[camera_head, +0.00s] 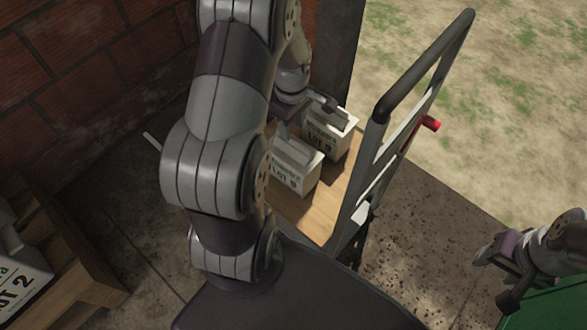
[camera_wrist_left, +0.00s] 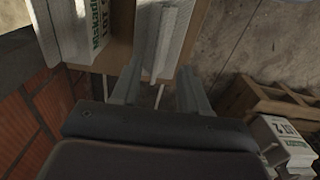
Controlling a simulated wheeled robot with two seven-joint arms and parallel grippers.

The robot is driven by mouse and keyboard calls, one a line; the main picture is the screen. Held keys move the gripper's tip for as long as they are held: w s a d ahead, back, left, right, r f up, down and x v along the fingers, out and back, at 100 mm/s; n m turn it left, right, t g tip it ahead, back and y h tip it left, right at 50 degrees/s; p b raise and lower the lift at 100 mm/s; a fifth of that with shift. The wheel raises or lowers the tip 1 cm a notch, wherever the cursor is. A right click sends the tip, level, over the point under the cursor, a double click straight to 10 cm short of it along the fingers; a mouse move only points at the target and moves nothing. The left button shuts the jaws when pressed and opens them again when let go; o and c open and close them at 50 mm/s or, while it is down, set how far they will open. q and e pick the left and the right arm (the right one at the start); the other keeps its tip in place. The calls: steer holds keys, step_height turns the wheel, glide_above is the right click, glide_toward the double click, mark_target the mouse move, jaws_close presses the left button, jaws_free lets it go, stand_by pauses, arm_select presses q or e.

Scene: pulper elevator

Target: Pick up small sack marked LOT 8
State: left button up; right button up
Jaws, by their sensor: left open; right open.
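Two small white sacks stand on the wooden deck (camera_head: 312,217) of a hand cart. The far sack (camera_head: 326,139) and the near sack (camera_head: 290,176) both have dark LOT markings; each number looks like 9 or 8, too small to be sure. My left gripper (camera_head: 308,118) is open over the sacks' tops, partly hidden by my arm. In the left wrist view its open fingers (camera_wrist_left: 162,68) point toward a pale sack (camera_wrist_left: 167,35), with a labelled sack (camera_wrist_left: 75,32) to the left. Contact cannot be told. My right gripper (camera_head: 508,276) is open and empty at the lower right.
The cart's tall handle frame (camera_head: 400,92) rises right of the sacks. A brick wall (camera_head: 75,70) is at the left. A sack marked LOT 2 (camera_head: 20,277) lies on a wooden pallet (camera_head: 72,272) at lower left. Open ground lies beyond the cart.

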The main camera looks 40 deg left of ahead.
mark_target(293, 140)
arm_select(q)
step_height(293, 140, down, 7)
steer(key=b, duration=0.2)
steer(key=shift+w+d+b, duration=0.1)
steer(key=shift+w+b, duration=0.05)
steer(key=shift+b, duration=0.2)
steer(key=shift+r, duration=0.1)
jaws_close()
stand_by(1.0)
